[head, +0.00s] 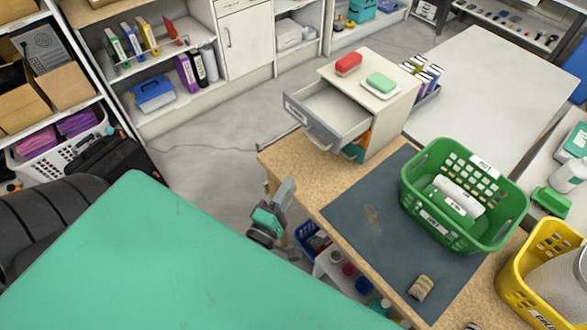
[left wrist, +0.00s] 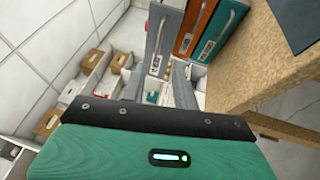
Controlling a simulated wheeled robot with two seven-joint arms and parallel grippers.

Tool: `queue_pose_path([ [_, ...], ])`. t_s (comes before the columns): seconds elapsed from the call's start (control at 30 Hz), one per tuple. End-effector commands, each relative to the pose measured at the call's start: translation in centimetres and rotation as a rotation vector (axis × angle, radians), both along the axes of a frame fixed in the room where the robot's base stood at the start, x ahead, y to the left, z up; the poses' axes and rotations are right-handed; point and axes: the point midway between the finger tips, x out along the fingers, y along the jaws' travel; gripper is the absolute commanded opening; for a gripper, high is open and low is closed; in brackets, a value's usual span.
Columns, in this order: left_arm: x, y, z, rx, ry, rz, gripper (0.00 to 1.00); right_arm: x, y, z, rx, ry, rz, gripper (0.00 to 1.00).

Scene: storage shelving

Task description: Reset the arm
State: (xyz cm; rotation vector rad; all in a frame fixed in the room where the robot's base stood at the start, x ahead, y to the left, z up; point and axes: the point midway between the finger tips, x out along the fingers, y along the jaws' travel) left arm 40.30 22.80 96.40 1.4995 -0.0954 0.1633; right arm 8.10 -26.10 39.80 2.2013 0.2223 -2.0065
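My left gripper (head: 287,192) is in the head view, left of the workbench's front-left corner and seen from the side. In the left wrist view its two grey fingers (left wrist: 157,86) stand apart with nothing held between them. The fingers point toward the drawer cabinet. My right gripper is not in view.
The wooden workbench (head: 300,188) with a dark mat (head: 370,212) is close to the right of my left gripper. A cabinet (head: 385,118) with an open drawer (head: 325,112) stands on its far end. A green basket (head: 425,222) stands on the mat. Clear floor (head: 215,165) lies beyond the gripper.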

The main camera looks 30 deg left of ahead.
Motion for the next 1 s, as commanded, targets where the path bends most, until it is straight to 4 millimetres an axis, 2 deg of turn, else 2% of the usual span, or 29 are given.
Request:
queue_pose_path([
  [0.57,-0.3,0.0,0.0,-0.001,-0.001,0.000,0.30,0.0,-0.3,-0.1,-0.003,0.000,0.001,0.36],
  [0.67,-0.3,-0.1,-0.6,0.015,0.008,-0.002,0.30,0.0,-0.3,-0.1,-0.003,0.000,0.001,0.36],
  [0.77,0.0,-0.4,-3.2,0.090,0.052,-0.016,0.30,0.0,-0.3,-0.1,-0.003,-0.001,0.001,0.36],
  [0.83,0.2,-0.7,-6.7,0.189,0.110,-0.038,0.30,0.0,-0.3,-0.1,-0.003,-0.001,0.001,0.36],
  [0.97,-0.1,-1.2,-15.6,0.435,0.262,-0.110,0.30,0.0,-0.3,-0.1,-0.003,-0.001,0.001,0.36],
  [1.0,-0.5,-1.3,-18.5,0.513,0.313,-0.139,0.30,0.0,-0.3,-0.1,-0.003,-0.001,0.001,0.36],
])
